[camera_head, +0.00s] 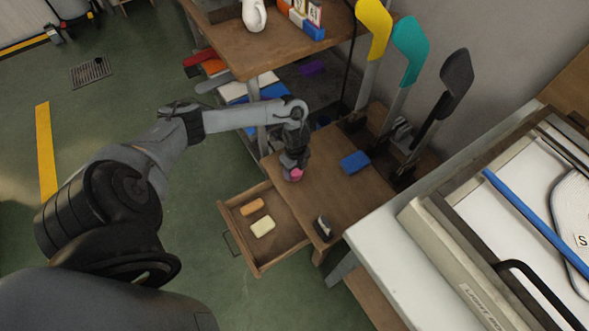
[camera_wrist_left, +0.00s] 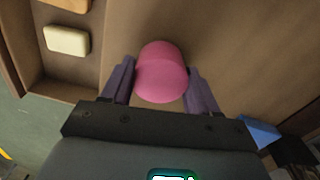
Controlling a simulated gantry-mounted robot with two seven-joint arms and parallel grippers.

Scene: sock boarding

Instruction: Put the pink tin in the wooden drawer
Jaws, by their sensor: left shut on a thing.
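The pink tin (camera_wrist_left: 162,72) is a short round cylinder between the two fingers of my left gripper (camera_wrist_left: 160,85). In the head view the pink tin (camera_head: 296,174) shows just under my left gripper (camera_head: 291,172), above the wooden table near the back edge of the drawer. The left gripper is shut on it. I cannot tell whether the tin touches the tabletop. The wooden drawer (camera_head: 272,257) is pulled open below the table's front. It holds an orange block (camera_head: 251,207) and a cream block (camera_head: 262,227). My right gripper is not in view.
A blue block (camera_head: 355,162) and a small dark-and-white object (camera_head: 323,227) lie on the wooden table (camera_head: 320,185). Yellow, teal and grey sock forms (camera_head: 410,50) stand behind. A white light-box bench (camera_head: 385,250) is at right. The drawer has free floor area around its blocks.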

